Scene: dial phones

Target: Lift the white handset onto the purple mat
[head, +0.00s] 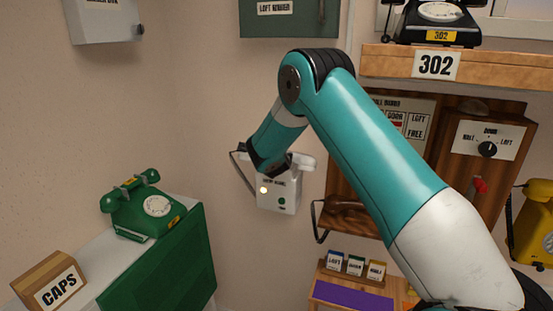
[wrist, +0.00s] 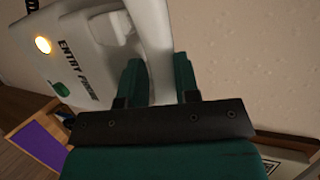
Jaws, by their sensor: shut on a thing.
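The white entry phone (head: 283,199) hangs on the wall, with a lit round lamp and a green button on its front. Its white handset (wrist: 157,40) runs between the two dark green fingers of my gripper (wrist: 158,78), which is shut on it. The handset is close against the phone body; I cannot tell whether it touches the cradle. In the head view my gripper (head: 270,168) is at the top of the phone, partly hiding the handset. The purple mat (head: 350,297) lies low on a wooden stand, and shows at lower left in the wrist view (wrist: 38,147).
A wooden switchboard (head: 345,185) with a brown handset is right of the phone. Small labelled boxes (head: 355,265) stand behind the mat. A green dial phone (head: 147,205) is on the left cabinet, a yellow phone (head: 535,225) at the right edge. A shelf (head: 480,65) juts out upper right.

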